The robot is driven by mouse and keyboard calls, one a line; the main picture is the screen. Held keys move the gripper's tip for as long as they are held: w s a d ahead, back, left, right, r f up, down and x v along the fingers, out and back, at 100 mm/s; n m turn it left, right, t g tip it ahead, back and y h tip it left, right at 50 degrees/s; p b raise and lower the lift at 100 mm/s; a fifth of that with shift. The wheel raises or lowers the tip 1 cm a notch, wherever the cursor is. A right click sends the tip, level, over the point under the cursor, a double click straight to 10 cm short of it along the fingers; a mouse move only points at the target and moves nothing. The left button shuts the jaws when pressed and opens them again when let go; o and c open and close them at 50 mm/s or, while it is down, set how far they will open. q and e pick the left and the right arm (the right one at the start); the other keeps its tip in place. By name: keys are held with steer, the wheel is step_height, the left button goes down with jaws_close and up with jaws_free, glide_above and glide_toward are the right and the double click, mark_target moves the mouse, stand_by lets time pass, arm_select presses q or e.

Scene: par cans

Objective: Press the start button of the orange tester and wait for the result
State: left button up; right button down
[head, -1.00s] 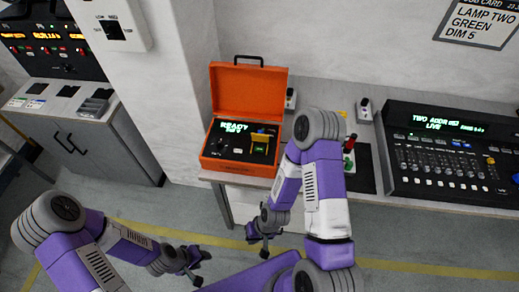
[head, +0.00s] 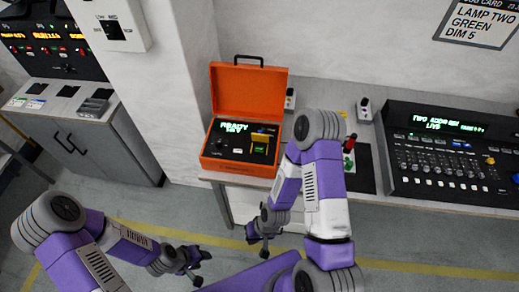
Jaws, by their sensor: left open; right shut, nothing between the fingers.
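The orange tester (head: 249,106) is an open case on the left end of the bench, lid raised at the back. Its small screen shows green text that seems to read "READY" with a second short line. Its dark panel also has a yellow part and a small green-lit spot, perhaps the start button (head: 260,148). My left gripper (head: 195,272) is low over the floor at the lower left, apart from the tester. My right gripper (head: 264,246) hangs in front of the bench, below the tester and not touching it.
A lighting console (head: 455,160) with a lit screen stands on the bench (head: 310,95) at the right. A red-and-green item (head: 349,150) stands on a dark mat behind my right arm. A grey cabinet (head: 75,150) is at the left. Open floor lies in front.

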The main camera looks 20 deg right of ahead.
arm_select(q)
jaws_close()
stand_by(1.8)
